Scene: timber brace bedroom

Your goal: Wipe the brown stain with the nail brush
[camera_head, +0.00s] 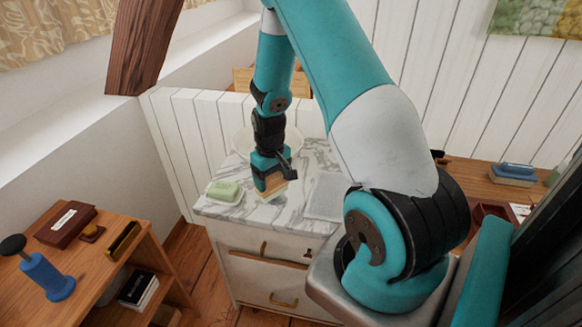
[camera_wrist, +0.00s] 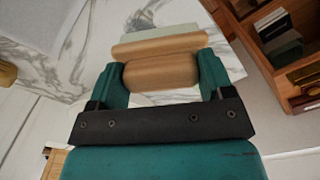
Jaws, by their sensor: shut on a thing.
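My gripper (camera_head: 268,176) is over the marble top of the white cabinet, shut on the nail brush (camera_head: 273,186). In the wrist view the brush (camera_wrist: 160,72) is a light wooden block between the two teal fingers of my gripper (camera_wrist: 160,62), with a pale strip along its far side. The brush is low over the marble top (camera_head: 238,211); I cannot tell whether it touches it.
A green soap bar (camera_head: 225,191) lies left of the brush. A grey flat slab (camera_head: 325,196) lies to the right, and a white basin (camera_head: 241,141) is behind. A wooden shelf (camera_head: 85,262) with a blue stamp-like object (camera_head: 46,277) stands at left. A dark timber brace (camera_head: 143,45) hangs at upper left.

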